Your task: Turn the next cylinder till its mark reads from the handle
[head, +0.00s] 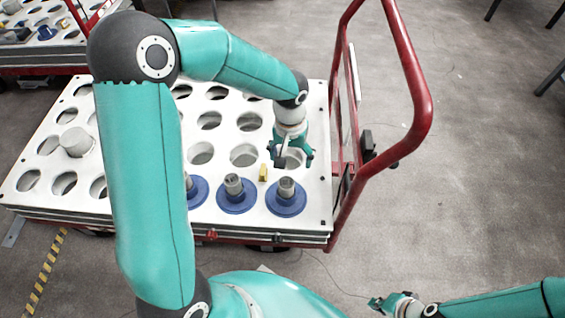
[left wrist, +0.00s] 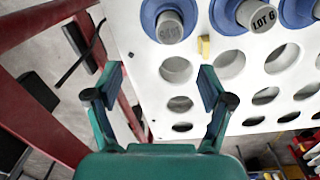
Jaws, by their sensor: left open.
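Grey cylinders on round blue bases stand along the white board's near edge in the head view: one nearest the red handle (head: 286,185), one beside it (head: 234,183), and one partly behind my arm (head: 189,182). In the left wrist view the handle-side cylinder (left wrist: 169,27) has a faint mark on its top that I cannot read surely. Its neighbour (left wrist: 262,17) reads "LOT 6", slightly tilted. My left gripper (head: 293,158) is open and empty above the board, beyond the handle-side cylinder and apart from it. My right gripper (head: 388,303) is low at the bottom right, its jaws unclear.
The white board (head: 222,146) has rows of empty holes and sits on a cart with a red handle (head: 410,75). A small yellow block (head: 263,172) stands between two cylinders. A plain grey cylinder (head: 76,142) stands at the left. Floor right of the handle is clear.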

